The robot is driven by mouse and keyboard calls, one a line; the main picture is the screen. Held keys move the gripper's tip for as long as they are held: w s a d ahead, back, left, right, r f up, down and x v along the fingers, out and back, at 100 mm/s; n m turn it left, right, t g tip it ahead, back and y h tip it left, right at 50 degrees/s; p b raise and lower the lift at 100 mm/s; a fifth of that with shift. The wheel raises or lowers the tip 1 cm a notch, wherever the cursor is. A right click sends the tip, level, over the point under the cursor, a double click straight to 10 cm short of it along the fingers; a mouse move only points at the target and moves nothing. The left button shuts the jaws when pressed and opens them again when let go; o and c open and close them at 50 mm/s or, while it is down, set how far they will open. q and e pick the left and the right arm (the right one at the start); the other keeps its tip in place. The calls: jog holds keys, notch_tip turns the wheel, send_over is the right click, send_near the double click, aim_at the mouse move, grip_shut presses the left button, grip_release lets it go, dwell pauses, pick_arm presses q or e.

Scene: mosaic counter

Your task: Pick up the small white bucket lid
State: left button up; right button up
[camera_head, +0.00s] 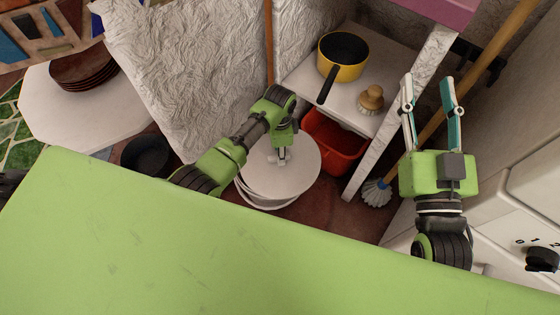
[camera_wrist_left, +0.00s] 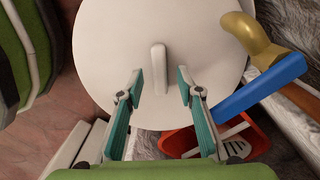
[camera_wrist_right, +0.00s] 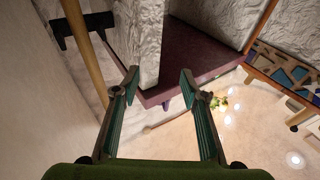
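The white bucket lid (camera_head: 288,180) lies on the round white bucket (camera_head: 262,203) on the floor beneath the shelf. In the left wrist view the lid (camera_wrist_left: 110,40) is a large white disc with a bar-shaped handle (camera_wrist_left: 159,68) in its middle. My left gripper (camera_wrist_left: 160,86) is open, its fingertips to either side of the near end of the handle, with gaps. In the head view the left gripper (camera_head: 282,157) is over the lid, its fingers partly hidden. My right gripper (camera_head: 428,84) is open and empty, raised at the right; its fingers (camera_wrist_right: 160,78) also show in its wrist view.
A red bin (camera_head: 332,146) stands close beside the bucket. The shelf above holds a yellow pan (camera_head: 343,56) and a brush (camera_head: 371,99). A blue-and-gold object (camera_wrist_left: 262,85) is near the lid's right edge. A broom (camera_head: 376,192) leans near my right gripper.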

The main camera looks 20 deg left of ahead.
pick_arm(q)
jog(key=shift+f, duration=0.45)
grip_shut()
pick_arm(e)
jog(key=r, duration=0.1)
jog(key=r+t, duration=0.1)
jog(key=shift+s+r+t, duration=0.3)
jog(key=shift+s, duration=0.05)
pick_arm(q)
jog(key=shift+d+r, duration=0.1)
pick_arm(e)
jog(key=shift+f, duration=0.1)
